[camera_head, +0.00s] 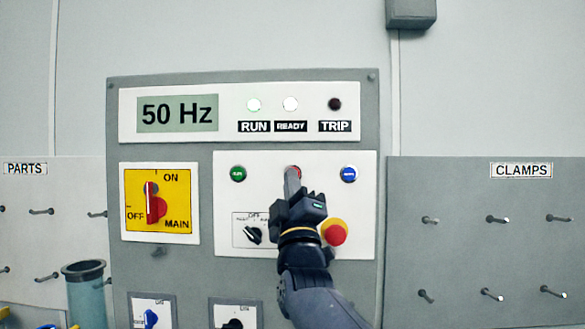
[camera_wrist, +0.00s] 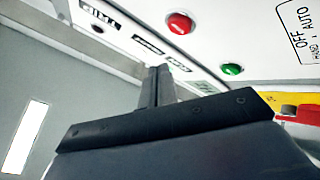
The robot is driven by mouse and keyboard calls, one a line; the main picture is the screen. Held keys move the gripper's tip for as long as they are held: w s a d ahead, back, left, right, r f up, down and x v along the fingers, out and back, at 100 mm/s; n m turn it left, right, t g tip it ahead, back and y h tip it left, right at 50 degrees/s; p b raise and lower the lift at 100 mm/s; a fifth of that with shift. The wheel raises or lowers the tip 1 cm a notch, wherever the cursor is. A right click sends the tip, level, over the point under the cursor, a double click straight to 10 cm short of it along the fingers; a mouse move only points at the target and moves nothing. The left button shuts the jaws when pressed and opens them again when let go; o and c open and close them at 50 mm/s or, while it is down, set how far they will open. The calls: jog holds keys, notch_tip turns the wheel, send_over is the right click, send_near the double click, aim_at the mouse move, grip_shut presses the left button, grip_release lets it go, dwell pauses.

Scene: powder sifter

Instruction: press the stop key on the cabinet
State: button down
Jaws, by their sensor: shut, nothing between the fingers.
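The red stop key (camera_head: 294,170) sits between the green and blue keys on the cabinet's white panel; my fingertips hide most of it in the head view. It shows whole in the wrist view (camera_wrist: 180,23). My gripper (camera_head: 292,178) is shut and empty, its fingers pointing at the panel over the stop key. In the wrist view my fingertips (camera_wrist: 160,70) appear beside the red key, not covering it. I cannot tell whether they touch the panel. The display (camera_head: 178,113) reads 50 Hz. The RUN lamp (camera_head: 254,104) and READY lamp (camera_head: 290,104) are lit; TRIP is dark.
The green key (camera_head: 238,174) is left and the blue key (camera_head: 349,174) right. A red mushroom button (camera_head: 334,233) on a yellow collar is close beside my wrist. A black selector (camera_head: 253,235) and the yellow MAIN switch (camera_head: 160,204) are to the left. Hook boards flank the cabinet.

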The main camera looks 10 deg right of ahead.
jog(key=shift+w+d, duration=0.25)
jog(key=shift+w, duration=0.55)
jog(key=shift+w+d, duration=0.25)
jog(key=shift+w, duration=0.55)
jog(key=shift+w, duration=0.1)
dwell(0.8)
jog(key=shift+w+d, duration=0.15)
jog(key=shift+w, duration=0.15)
jog(key=shift+w+d+b, duration=0.1)
jog(key=shift+w+b, duration=0.2)
jog(key=shift+w, duration=0.1)
dwell(0.6)
dwell(0.4)
jog(key=shift+s+a+b, duration=0.25)
jog(key=shift+s+b, duration=0.4)
jog(key=shift+s, duration=0.1)
jog(key=shift+s, duration=0.1)
